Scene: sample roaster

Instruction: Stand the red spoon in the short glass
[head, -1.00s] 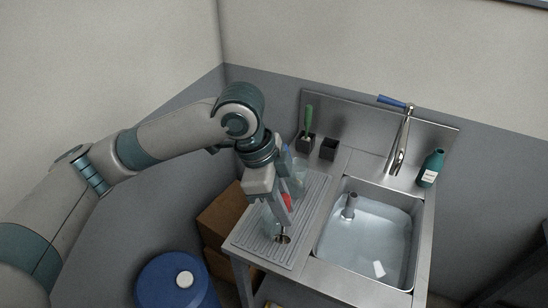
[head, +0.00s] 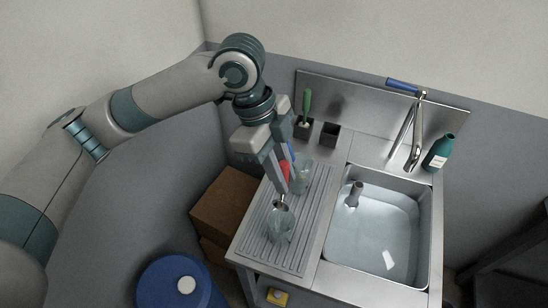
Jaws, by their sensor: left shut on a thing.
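My left gripper (head: 280,184) is shut on the red spoon (head: 285,169) and points down over the drainboard. The spoon's red part shows between the fingers, and its metal end (head: 281,204) hangs below them. A clear glass (head: 279,228) stands on the front part of the drainboard. The metal end overlaps this glass's rim in the picture; I cannot tell whether it is inside or above. A second clear glass (head: 304,172) stands farther back, partly hidden by the gripper. A blue item shows behind the fingers, mostly hidden. My right gripper is not in view.
The ribbed drainboard (head: 256,246) lies left of the water-filled sink (head: 375,235). At the back stand a dark holder with a green-handled brush (head: 307,104), another dark cup (head: 330,134), the tap (head: 415,145) and a teal bottle (head: 438,154). A blue barrel (head: 165,285) stands front left.

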